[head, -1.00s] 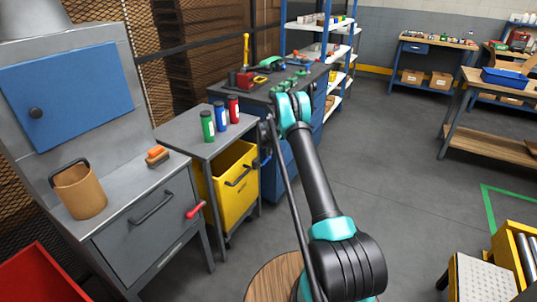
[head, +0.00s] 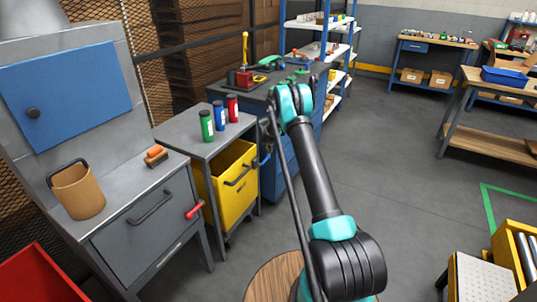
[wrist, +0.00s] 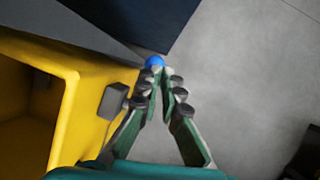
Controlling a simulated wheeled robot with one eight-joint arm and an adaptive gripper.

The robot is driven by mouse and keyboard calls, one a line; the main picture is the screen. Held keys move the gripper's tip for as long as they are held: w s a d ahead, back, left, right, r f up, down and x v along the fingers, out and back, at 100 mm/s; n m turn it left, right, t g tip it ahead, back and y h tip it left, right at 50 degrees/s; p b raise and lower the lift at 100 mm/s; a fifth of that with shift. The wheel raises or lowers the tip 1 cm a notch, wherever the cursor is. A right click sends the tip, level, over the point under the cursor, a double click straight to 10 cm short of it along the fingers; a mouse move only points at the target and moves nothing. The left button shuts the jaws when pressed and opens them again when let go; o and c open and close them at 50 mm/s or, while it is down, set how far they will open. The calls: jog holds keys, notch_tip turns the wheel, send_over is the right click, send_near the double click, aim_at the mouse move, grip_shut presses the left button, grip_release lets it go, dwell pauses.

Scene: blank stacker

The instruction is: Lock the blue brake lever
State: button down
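The blue knob of the brake lever (wrist: 154,61) shows in the wrist view, just at my fingertips and partly covered by them.
A grey table (head: 190,137) with green, blue and red bottles stands over the cart. A dark bench (head: 262,95) with tools and blue drawers is behind it. A grey cabinet (head: 125,240) with a red handle stands left.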

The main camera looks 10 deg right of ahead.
jog(key=v, duration=0.9)
jog(key=shift+s+a, duration=0.15)
jog(key=shift+a, duration=0.15)
